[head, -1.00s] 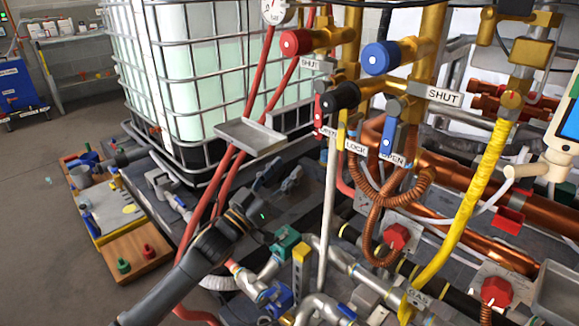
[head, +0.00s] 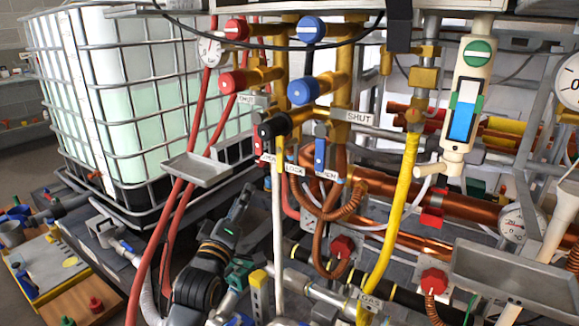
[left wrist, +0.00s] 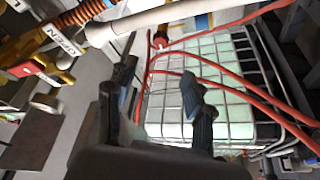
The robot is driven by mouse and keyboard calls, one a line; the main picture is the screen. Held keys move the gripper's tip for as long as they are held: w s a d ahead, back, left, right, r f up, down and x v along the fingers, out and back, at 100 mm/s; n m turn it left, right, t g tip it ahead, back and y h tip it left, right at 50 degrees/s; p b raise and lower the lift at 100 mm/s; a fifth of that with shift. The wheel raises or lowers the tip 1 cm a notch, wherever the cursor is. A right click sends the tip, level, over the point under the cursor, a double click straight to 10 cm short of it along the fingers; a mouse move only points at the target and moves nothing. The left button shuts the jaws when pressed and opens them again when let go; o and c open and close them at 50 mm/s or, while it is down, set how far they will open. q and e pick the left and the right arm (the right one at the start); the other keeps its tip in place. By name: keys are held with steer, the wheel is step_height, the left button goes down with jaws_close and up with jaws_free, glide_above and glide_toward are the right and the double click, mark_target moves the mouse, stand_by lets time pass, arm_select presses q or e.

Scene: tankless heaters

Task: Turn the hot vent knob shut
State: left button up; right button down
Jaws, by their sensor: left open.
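Two red knobs sit on brass valves at the left of the pipework in the head view: an upper one (head: 236,30) and a lower one (head: 232,82). A black knob (head: 272,127) sits below them, above a small partly hidden label (head: 265,160). I cannot tell surely which is the hot vent knob. My left gripper (head: 243,208) is below and left of these knobs, apart from them and partly hidden by its own arm. The left wrist view shows its two dark fingers (left wrist: 158,105) spread, with nothing between them. My right gripper is not in view.
Blue knobs (head: 303,91) stand right of the red ones. A yellow hose (head: 400,195) and copper pipes fill the right. Red hoses (head: 168,210) and a grey tray (head: 197,169) lie left of the knobs. A caged white tank (head: 130,110) stands behind.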

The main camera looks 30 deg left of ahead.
arm_select(q)
glide_toward(261, 163)
steer(key=w, duration=0.2)
steer(key=x, duration=0.2)
steer(key=b+x, duration=0.1)
steer(key=x, duration=0.4)
steer(key=shift+w+a+r, duration=0.15)
steer(key=shift+a+r, duration=0.05)
steer(key=shift+a, duration=0.2)
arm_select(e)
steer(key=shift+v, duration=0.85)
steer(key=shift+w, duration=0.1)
arm_select(q)
jaws_close()
